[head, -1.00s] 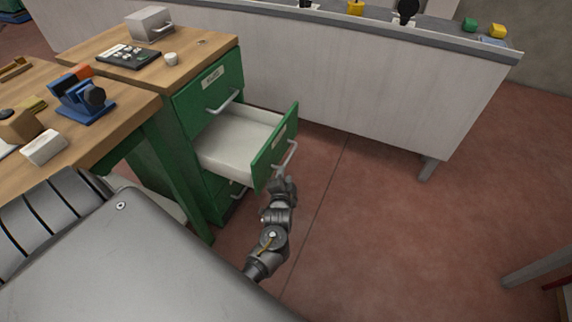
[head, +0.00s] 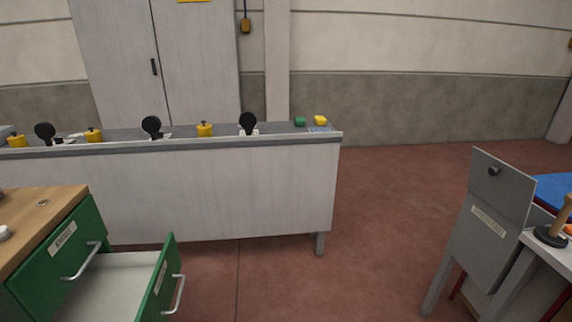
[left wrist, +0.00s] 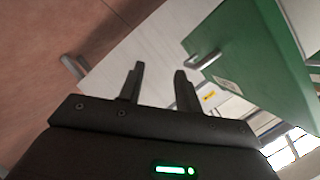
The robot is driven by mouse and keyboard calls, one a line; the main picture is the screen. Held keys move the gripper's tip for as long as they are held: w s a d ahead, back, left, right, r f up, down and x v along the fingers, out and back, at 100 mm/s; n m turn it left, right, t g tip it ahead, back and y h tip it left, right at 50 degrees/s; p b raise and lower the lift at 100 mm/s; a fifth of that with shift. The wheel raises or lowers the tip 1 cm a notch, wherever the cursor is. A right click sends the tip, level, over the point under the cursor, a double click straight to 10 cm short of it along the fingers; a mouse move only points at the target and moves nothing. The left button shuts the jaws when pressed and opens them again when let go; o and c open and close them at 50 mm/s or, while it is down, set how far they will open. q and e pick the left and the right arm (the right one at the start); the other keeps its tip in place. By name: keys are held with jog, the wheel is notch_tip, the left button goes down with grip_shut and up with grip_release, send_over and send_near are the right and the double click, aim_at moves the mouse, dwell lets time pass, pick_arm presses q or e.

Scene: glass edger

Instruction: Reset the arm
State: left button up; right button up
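My left gripper (left wrist: 158,78) shows in the left wrist view. Its two dark fingers are apart with nothing between them. A green drawer unit (left wrist: 235,55) is beyond it to the upper right, with a metal handle (left wrist: 205,60) that appears clear of the fingers. In the head view, the green cabinet (head: 40,275) stands at the lower left. Its lower drawer (head: 160,285) is pulled out, and the white inside shows. The drawer above it is shut. No arm or gripper of mine shows in the head view. My right gripper is out of sight.
A long white counter (head: 220,190) with black and yellow items runs behind the cabinet. A grey panelled stand (head: 490,210) and a white table edge (head: 545,245) are at the right. Red floor (head: 390,200) between them is clear.

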pick_arm(q)
jog(key=s+d+f+g+h+p, duration=0.2)
jog(key=s+f+g, duration=0.1)
jog(key=s+f, duration=0.65)
jog(key=s+d+f+g+h+p, duration=0.2)
jog(key=s+d+f+g+p, duration=0.1)
jog(key=s+f, duration=0.6)
jog(key=s+a+f+n+g+p, duration=0.1)
jog(key=s+f+g, duration=0.1)
jog(key=s, duration=1)
jog(key=s+a+f+n+g+h+p, duration=0.1)
jog(key=s+a+f+n+g, duration=0.1)
jog(key=s, duration=1)
jog(key=shift+s+f+g+p, duration=0.35)
jog(key=shift+f+g, duration=0.25)
jog(key=shift+g, duration=0.3)
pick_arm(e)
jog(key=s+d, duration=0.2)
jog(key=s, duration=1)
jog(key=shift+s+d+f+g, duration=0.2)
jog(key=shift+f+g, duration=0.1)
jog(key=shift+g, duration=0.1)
pick_arm(q)
jog(key=shift+n, duration=0.3)
